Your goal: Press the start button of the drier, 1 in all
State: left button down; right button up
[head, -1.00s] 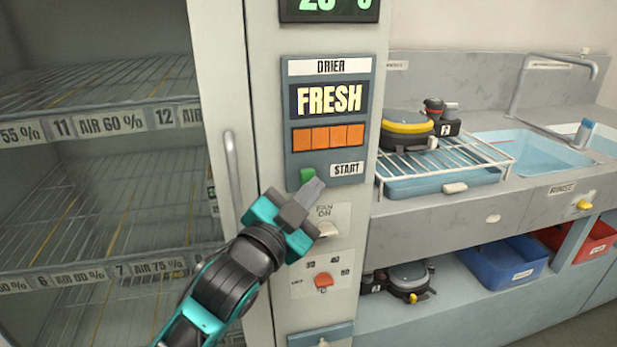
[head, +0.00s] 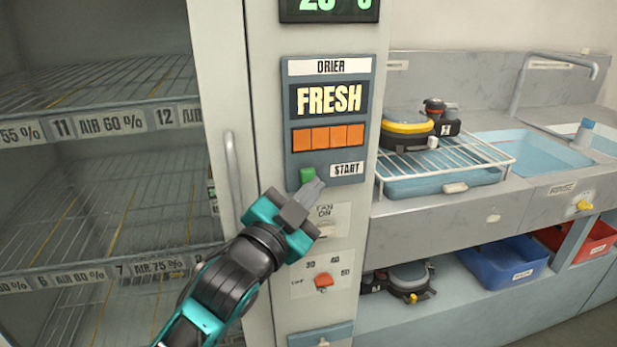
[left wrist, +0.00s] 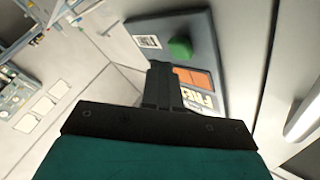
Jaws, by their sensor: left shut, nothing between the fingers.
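The drier panel (head: 379,92) is a grey-blue plate with a sign reading FRESH, a row of orange blocks and a START label. Its green start button (head: 307,175) sits at the lower left of the panel, left of the START label. My left gripper (head: 314,188) is shut and empty, its tips just below and right of the button. In the left wrist view the green button (left wrist: 180,48) shows beyond the shut fingers (left wrist: 160,68), with a visible offset between them. I cannot tell whether the fingertips touch the panel. My right gripper is not in view.
Below the panel are a fan switch (head: 326,230) and a red knob (head: 323,281). A vertical door handle (head: 233,165) stands left of my gripper, beside a wire-shelved cabinet. A sink counter with a white rack (head: 480,150) is at the right.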

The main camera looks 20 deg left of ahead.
pick_arm(q)
jog(key=shift+w, duration=0.1)
jog(key=shift+w+a+p, duration=0.25)
jog(key=shift+p, duration=0.05)
jog(key=shift+w+a, duration=0.3)
jog(key=shift+w, duration=0.15)
dwell(0.7)
dwell(0.4)
jog(key=shift+s+d+p, duration=0.4)
jog(key=shift+s+d, duration=0.15)
jog(key=shift+s, duration=0.25)
